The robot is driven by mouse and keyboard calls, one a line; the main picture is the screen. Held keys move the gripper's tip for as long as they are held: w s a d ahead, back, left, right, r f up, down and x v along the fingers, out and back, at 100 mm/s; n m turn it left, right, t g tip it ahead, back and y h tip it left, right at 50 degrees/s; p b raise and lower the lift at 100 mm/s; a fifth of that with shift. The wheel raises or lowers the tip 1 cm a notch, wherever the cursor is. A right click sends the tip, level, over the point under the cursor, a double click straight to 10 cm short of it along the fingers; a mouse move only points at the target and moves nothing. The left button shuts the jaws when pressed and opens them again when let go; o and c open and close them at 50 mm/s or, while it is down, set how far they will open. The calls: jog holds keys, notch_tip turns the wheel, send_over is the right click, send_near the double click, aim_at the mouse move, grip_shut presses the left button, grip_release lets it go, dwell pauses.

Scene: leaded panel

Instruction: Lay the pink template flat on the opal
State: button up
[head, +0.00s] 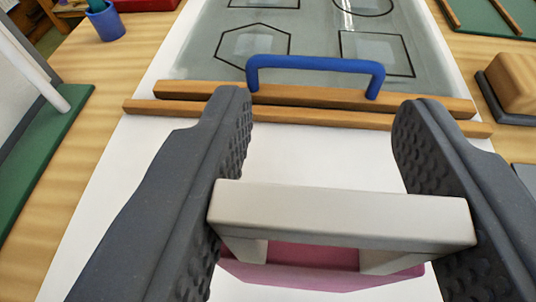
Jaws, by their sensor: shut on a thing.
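My gripper (325,150) reaches in from the bottom of the head view. Its dark, studded fingers are shut on the pale grey bridge-shaped handle (342,212) of the pink template (315,275). The template hangs below the handle, mostly hidden by it and cut by the fingers. It is over a white surface (330,160); I cannot tell the gap. Beyond lies a grey-green sheet (320,45) with black outlined shapes and paler patches. I cannot tell which surface is the opal.
Two wooden strips (310,115) cross the white surface beyond the template, with a blue arched handle (315,65) at them. A blue cup (106,22) stands at upper left. A green board (40,150) lies left, a tan block (515,80) right.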

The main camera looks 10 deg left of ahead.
aim_at(312, 261)
jog(key=shift+f, duration=1.65)
jog(key=shift+f, duration=0.15)
jog(key=o, duration=1.2)
jog(key=v, duration=1.2)
jog(key=shift+b, duration=0.35)
